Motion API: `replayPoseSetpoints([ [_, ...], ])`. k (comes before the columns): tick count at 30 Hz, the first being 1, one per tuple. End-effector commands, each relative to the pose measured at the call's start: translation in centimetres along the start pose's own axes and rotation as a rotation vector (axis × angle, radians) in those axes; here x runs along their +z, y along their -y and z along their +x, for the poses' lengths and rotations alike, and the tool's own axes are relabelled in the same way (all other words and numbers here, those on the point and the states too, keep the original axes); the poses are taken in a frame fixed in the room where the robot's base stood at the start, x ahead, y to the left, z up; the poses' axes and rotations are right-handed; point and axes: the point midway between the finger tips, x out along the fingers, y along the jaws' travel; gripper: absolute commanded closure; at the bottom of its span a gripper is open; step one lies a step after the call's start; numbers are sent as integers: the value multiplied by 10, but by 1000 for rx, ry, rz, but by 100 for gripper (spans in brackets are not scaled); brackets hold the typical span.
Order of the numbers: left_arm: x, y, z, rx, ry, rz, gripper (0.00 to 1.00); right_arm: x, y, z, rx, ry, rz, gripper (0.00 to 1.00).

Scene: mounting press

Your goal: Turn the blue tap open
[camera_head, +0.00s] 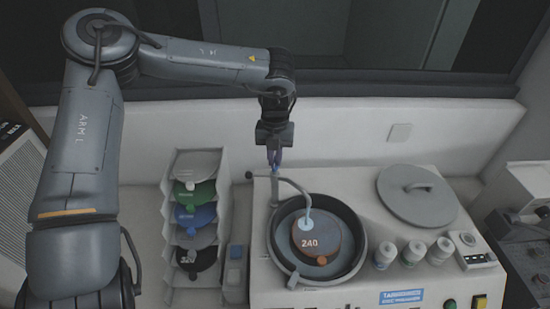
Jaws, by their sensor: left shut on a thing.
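The blue tap (274,157) is a small blue-purple piece at the back left of the white machine, by the base of a grey curved spout (293,184). My left gripper (274,150) points straight down over it and is shut on it, hiding most of it. The spout reaches over a round dark bowl (358,263). A pale blue streak, which looks like water, shows below the spout's end over a brown disc marked 240 in the bowl. My right gripper is not in view.
A round grey lid (418,197) lies right of the bowl, with several white-capped bottles (412,252) in front of it. A rack (190,215) of coloured discs stands at left. A wall runs close behind the tap.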

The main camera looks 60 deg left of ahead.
Motion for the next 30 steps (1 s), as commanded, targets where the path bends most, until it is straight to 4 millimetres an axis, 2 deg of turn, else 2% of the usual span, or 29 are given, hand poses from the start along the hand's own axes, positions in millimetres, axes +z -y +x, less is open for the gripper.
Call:
replayPoseSetpoints([
  [10,0,0,-1,0,0,-142,100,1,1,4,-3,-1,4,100],
  [26,0,0,-1,0,0,-167,100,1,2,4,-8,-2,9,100],
  [27,0,0,-1,0,0,-167,85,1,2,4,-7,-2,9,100],
  [30,0,0,-1,0,0,-167,70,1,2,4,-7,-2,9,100],
])
